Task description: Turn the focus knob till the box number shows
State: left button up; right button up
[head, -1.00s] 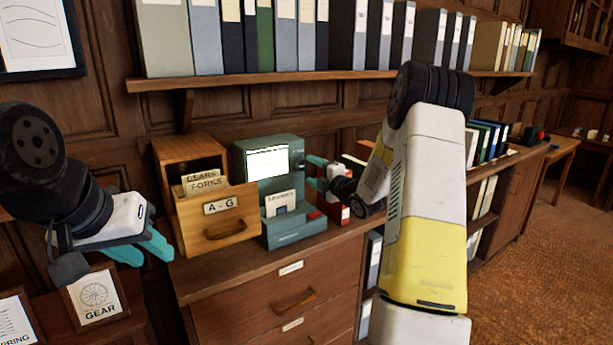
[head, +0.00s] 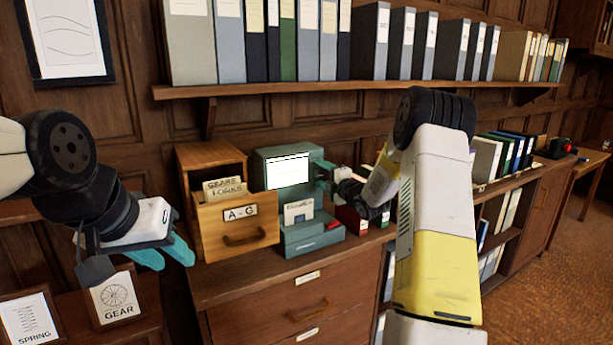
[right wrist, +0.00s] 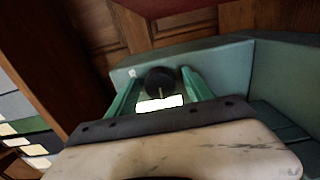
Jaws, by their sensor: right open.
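The teal reader (head: 268,158) stands on the wooden cabinet, with a lit white screen (head: 287,171); I can make out no number on it. A card (head: 298,212) stands in its lower front part. The black focus knob (right wrist: 160,80) is on the reader's side in the right wrist view. My right gripper (head: 325,178) is at the reader's right side, open, with one finger on each side of the knob; whether they touch it I cannot tell. It also shows in the right wrist view (right wrist: 160,88). My left gripper (head: 170,258) hangs at the left, open and empty.
A wooden card box with an open A-G drawer (head: 240,230) stands left of the reader. Framed GEAR (head: 115,298) and SPRING (head: 30,320) cards are below my left gripper. A shelf of binders (head: 350,88) runs above. Red boxes (head: 350,222) stand close under my right gripper.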

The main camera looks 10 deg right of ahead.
dwell(0.7)
jog(key=n, duration=0.5)
jog(key=shift+a+n, duration=0.1)
jog(key=shift+n, duration=0.2)
jog(key=n, duration=0.6)
jog(key=shift+n, duration=0.4)
grip_shut()
